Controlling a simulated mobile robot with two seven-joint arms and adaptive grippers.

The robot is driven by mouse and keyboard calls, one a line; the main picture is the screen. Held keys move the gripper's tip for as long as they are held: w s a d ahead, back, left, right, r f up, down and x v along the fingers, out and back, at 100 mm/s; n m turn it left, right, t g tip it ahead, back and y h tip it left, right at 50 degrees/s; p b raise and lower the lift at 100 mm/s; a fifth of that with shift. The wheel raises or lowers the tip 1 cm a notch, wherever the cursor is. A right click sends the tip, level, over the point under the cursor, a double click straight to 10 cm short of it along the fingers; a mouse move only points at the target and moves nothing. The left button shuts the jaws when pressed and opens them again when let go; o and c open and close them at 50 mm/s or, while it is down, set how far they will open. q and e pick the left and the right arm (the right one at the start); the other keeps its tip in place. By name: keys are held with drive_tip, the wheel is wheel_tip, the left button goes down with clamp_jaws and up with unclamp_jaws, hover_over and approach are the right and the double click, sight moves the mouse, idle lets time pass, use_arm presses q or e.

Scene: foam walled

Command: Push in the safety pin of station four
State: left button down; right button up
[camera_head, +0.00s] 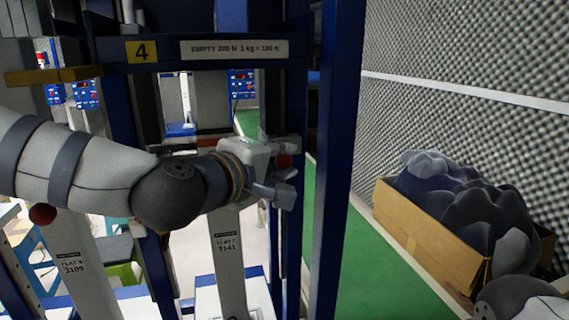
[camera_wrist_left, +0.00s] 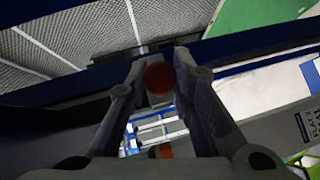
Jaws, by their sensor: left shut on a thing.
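Station four is marked by a yellow plate with a 4 (camera_head: 141,51) on the blue crossbeam. Its safety pin has a round red knob (camera_head: 284,161) at the blue upright. My left gripper (camera_head: 288,168) reaches across from the left, with a finger above and a finger below the knob. In the left wrist view the red knob (camera_wrist_left: 159,78) sits between the fingertips, which are shut on it. The pin's shaft is hidden behind the knob, so I cannot tell how deep it sits. My right gripper is not in view.
A blue post (camera_head: 336,160) stands just right of the gripper. Another red knob (camera_head: 43,214) shows at the left, below my left arm. A cardboard box (camera_head: 425,228) with dark lumpy contents lies by the foam wall (camera_head: 450,115). The green floor strip (camera_head: 375,265) is clear.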

use_arm(q)
drive_tip(key=shift+w+a+r, duration=0.1)
drive_tip(key=shift+r, duration=0.05)
drive_tip(key=c, duration=1.4)
unclamp_jaws()
drive_tip(key=shift+w, duration=0.2)
drive_tip(key=v, duration=1.2)
